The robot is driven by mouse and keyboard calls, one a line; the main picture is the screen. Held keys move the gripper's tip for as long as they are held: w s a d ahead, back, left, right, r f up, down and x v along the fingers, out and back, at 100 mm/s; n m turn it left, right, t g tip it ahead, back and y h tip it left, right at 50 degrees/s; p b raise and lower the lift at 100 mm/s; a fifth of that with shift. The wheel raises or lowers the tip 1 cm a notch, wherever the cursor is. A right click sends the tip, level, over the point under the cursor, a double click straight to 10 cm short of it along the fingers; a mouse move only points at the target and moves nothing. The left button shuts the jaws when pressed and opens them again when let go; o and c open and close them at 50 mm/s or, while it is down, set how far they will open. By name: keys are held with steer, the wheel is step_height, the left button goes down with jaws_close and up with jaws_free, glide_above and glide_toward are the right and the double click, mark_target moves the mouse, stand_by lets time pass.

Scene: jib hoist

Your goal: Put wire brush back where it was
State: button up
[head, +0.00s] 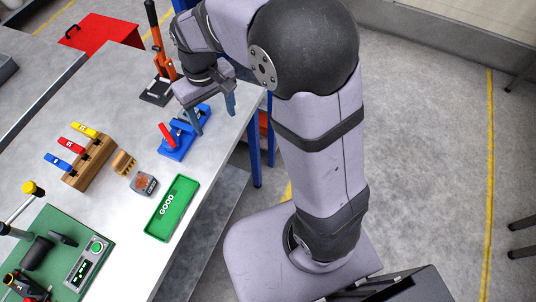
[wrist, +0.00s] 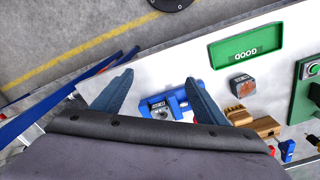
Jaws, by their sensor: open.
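A small ridged wooden block (head: 124,163), which looks like the wire brush, lies on the grey bench between the wooden rack and a grey block. It also shows in the wrist view (wrist: 238,115), right of my fingers; its bristles are too small to make out. My gripper (head: 213,112) is open and empty, near the bench's right edge by the blue fixture (head: 178,141). In the wrist view my gripper (wrist: 160,77) has its two blue fingers apart, with the blue fixture (wrist: 166,104) showing between them. The fixture has a red handle in the head view.
A wooden rack (head: 92,164) holds blue, red and yellow handles. A grey block with a rusty top (head: 145,184) and a green GOOD tray (head: 172,208) lie nearer. An orange-handled lever tool (head: 158,90) stands behind. A green station (head: 62,262) fills the front left.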

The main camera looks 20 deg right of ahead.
steer(key=s+d+f+m, duration=0.3)
steer(key=s+d, duration=0.7)
steer(key=s, duration=0.4)
steer(key=shift+f, duration=0.55)
steer(key=shift+c, duration=0.4)
